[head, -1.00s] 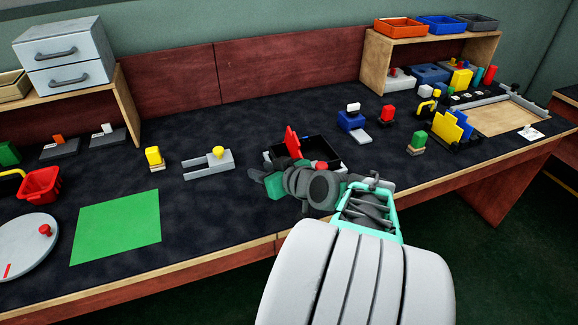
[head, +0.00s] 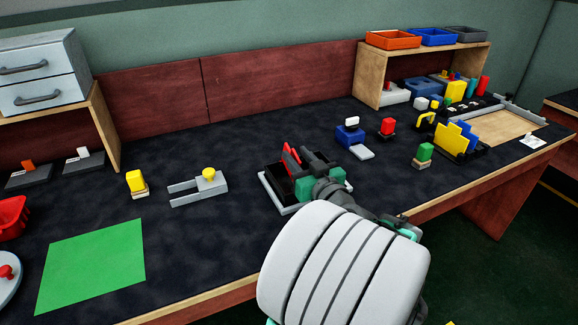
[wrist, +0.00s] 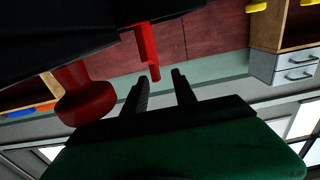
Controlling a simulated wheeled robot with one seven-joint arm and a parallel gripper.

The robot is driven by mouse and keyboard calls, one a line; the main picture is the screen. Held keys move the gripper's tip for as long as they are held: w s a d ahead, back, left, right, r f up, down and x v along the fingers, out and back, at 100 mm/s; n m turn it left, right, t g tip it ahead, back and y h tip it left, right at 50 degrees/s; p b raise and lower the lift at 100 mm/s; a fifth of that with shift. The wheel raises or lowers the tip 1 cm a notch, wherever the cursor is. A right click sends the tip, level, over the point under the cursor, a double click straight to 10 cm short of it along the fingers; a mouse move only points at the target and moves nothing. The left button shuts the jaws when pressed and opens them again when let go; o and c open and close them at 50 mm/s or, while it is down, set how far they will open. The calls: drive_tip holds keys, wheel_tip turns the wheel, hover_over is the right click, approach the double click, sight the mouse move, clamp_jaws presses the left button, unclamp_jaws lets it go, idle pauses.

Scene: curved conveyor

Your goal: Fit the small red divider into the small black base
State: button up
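The small red divider (head: 290,157) stands up out of the small black base (head: 273,177), which sits on a grey-edged plate on the table. In the wrist view the divider (wrist: 146,45) is a thin red strip whose end lies near the gap between my fingertips. My gripper (wrist: 158,80) is open, with two dark fingers apart and no visible grip on the divider. In the head view my gripper (head: 305,165) is over the base and hides its right part. A red knob (wrist: 82,95) shows left of the fingers. How deep the divider sits is hidden.
A grey fork-shaped fixture with a yellow knob (head: 209,174) and a yellow block (head: 136,181) stand to the left. A blue block (head: 350,135) and a red piece (head: 388,127) stand behind right. The green mat (head: 92,262) is flat and clear.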

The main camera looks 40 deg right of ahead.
sight(292, 150)
drive_tip(key=x, duration=0.5)
drive_tip(key=shift+w+d+f, duration=0.1)
drive_tip(key=shift+w+d, duration=0.2)
drive_tip(key=shift+w, duration=0.05)
clamp_jaws()
idle(1.0)
